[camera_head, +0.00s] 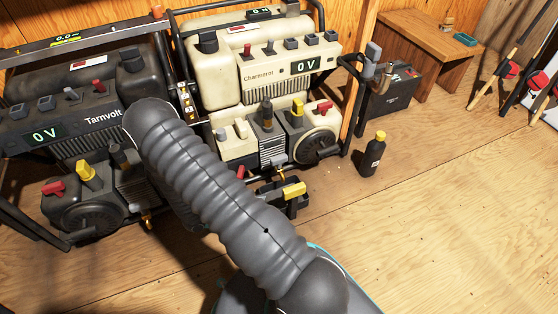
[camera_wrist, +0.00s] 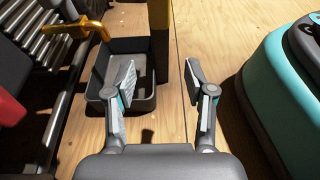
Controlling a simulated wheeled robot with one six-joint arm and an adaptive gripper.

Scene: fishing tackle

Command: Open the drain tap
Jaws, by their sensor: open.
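My gripper (camera_wrist: 160,78) is open and empty in the wrist view, its two fingers spread wide over the wood floor. In the head view it is hidden behind my arm. An orange-yellow tap lever (camera_wrist: 80,28) is at upper left in the wrist view, beyond and left of the fingers. A black tray (camera_wrist: 140,103) lies below, partly behind the left finger. In the head view, a small brass tap (camera_head: 279,160) is under the cream generator (camera_head: 218,88), near a black tray with a yellow part (camera_head: 293,190). Another brass tap (camera_head: 146,222) is under the dark generator (camera_head: 95,118).
A dark frame tube (camera_wrist: 52,130) and a red part (camera_wrist: 10,108) are left of the gripper. A black bottle with a yellow cap (camera_head: 372,158) stands right of the cream generator. A battery (camera_head: 398,92) and wooden bench (camera_head: 425,45) are farther back.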

